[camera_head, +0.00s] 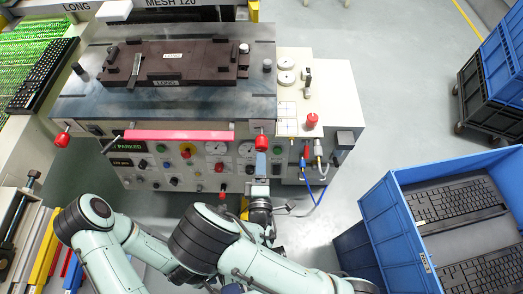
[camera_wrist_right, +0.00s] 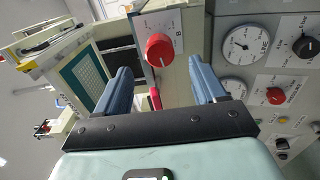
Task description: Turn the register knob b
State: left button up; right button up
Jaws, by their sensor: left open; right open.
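A red register knob (camera_head: 262,142) sticks out at the right front corner of the machine's steel table. In the right wrist view a red knob (camera_wrist_right: 159,50) with a dial scale and a small letter mark beside it stands ahead between the two blue fingers. My right gripper (camera_wrist_right: 160,66) is open, with one finger on each side of the knob in that view. In the head view its blue fingertips (camera_head: 261,162) are just below the knob; contact cannot be told. My left arm bends in at the lower left, and its gripper is hidden.
Another red knob (camera_head: 62,140) is at the table's left front corner. A pink-red bar (camera_head: 180,135) runs along the front above a panel (camera_head: 180,165) of gauges and knobs. A blue crate (camera_head: 387,207) with keyboards stands at the right. The floor (camera_head: 400,75) behind is clear.

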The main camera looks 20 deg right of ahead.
pick_arm(q)
jog(key=shift+f, duration=0.2)
pick_arm(e)
jog(key=v, duration=0.4)
dwell(0.3)
jog(key=s+d+f+m+g+y+p, duration=0.1)
jog(key=s+d+f+m+g, duration=0.1)
jog(key=f+m+g, duration=0.3)
jog(key=s+d+f+m+g+p, duration=0.1)
jog(key=s+d+f+g, duration=0.2)
jog(key=f, duration=0.4)
jog(key=s+d+f+m+g+y+p, duration=0.1)
jog(key=s+d+f+m+g, duration=0.15)
jog(key=f, duration=0.35)
pick_arm(q)
notch_tip(320, 180, up, 6)
jog(key=w+p, duration=0.2)
jog(key=shift+w+r, duration=0.2)
pick_arm(e)
jog(key=s+a+f+m+g+y, duration=0.1)
jog(key=s+a+m+g+y, duration=0.3)
jog(key=s+m+g+y, duration=0.2)
jog(key=shift+s+m+g+y, duration=0.3)
jog(key=shift+s+m+g, duration=0.65)
jog(key=shift+s+m, duration=1.35)
jog(key=shift+f, duration=0.1)
